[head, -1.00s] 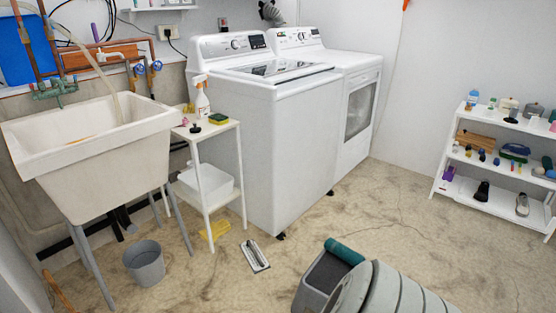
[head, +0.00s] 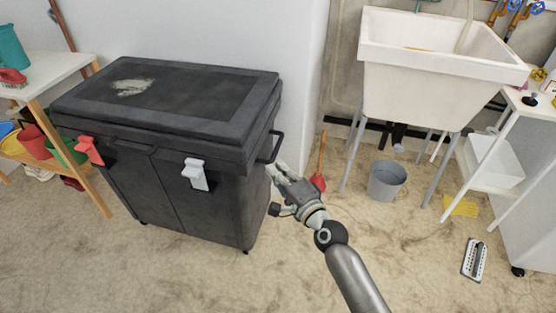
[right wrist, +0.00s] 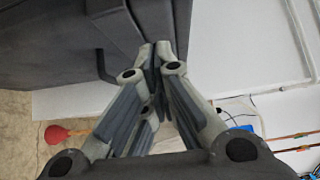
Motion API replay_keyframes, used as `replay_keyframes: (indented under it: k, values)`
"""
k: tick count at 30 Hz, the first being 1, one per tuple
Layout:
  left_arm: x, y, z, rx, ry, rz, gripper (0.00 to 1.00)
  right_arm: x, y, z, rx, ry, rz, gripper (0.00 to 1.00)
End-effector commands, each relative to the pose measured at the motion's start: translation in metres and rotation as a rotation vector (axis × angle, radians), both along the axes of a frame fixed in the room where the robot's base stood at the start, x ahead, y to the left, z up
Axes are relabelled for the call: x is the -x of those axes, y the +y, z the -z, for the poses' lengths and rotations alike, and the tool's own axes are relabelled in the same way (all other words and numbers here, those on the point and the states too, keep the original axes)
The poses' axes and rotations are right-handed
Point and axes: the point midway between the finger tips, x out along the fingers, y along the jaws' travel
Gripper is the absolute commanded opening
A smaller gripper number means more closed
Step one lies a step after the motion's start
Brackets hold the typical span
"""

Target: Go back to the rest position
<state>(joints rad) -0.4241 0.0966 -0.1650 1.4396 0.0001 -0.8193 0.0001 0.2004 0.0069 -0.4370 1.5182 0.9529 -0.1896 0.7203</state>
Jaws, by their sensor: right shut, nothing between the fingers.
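My right gripper (head: 275,171) reaches up from the bottom right of the head view, near the right side of a black bin cabinet (head: 195,125). Its fingertips are just below the cabinet's side handle (head: 272,147); in the head view I cannot tell whether they touch the cabinet. In the right wrist view the gripper's fingers (right wrist: 155,62) meet at their tips, shut with nothing between them. The dark cabinet (right wrist: 60,40) fills the upper left there. My left gripper is not in view.
A white sink (head: 430,75) stands at the right, with a grey bucket (head: 386,180) beneath it. A red plunger (head: 318,182) leans near the wall. A wooden shelf (head: 60,72) with pots is at the left. Open floor (head: 130,270) lies in front.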

Motion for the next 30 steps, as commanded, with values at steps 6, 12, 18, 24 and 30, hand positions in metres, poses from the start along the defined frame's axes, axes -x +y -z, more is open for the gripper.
replay_keyframes:
  k: [6,12,18,24,30]
  values:
    - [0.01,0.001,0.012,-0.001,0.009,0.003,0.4,0.031,-0.022,0.0,0.002,0.002,0.001,0.0]
    - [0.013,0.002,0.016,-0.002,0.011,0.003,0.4,0.046,-0.032,0.0,0.001,0.0,0.002,0.0]
    - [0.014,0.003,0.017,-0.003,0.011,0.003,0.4,0.049,-0.034,0.001,0.005,0.002,0.002,0.0]
    - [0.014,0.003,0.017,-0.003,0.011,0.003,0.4,0.063,-0.046,0.061,0.199,0.042,-0.004,0.0]
    - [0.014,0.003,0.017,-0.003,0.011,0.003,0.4,0.12,-0.084,0.193,0.647,0.151,-0.095,0.0]
